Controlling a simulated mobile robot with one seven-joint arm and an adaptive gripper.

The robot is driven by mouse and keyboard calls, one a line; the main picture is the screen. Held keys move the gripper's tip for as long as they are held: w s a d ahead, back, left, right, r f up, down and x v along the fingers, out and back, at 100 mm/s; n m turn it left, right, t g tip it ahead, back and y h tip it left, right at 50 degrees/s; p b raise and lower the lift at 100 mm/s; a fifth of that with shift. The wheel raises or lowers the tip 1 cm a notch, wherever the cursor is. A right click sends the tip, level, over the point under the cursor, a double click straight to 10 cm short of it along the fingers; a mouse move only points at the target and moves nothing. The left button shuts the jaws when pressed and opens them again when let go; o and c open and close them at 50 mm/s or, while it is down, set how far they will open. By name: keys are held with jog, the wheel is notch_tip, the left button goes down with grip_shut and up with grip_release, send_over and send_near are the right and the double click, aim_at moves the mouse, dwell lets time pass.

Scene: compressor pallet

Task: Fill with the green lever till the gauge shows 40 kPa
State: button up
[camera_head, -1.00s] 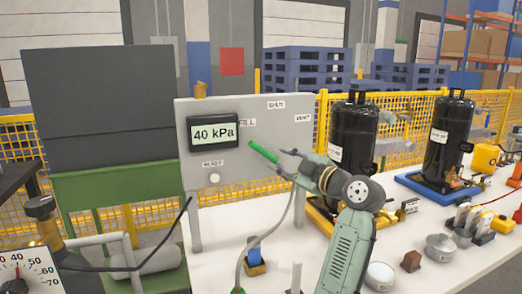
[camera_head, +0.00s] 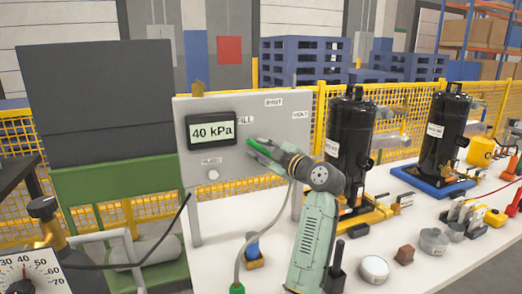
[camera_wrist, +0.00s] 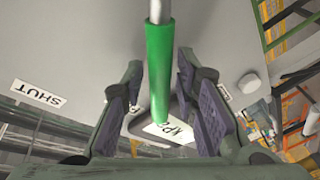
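The gauge (camera_head: 211,131) on the grey panel (camera_head: 258,118) reads 40 kPa. The green lever (camera_head: 263,146) sticks out from the panel to the right of the gauge, below the FILL label. My gripper (camera_head: 261,156) is at the lever. In the wrist view the green lever (camera_wrist: 159,65) runs down between the two finger pads of my gripper (camera_wrist: 162,112). The fingers are apart, with a gap on each side of the lever. The gauge's face shows partly behind the lever's tip. The lever's far end is partly hidden by the fingers in the head view.
Two black tanks (camera_head: 350,135) (camera_head: 440,135) stand to the right. A round-scale dial (camera_head: 25,275) is at lower left.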

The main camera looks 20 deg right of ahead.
grip_shut()
dwell(0.6)
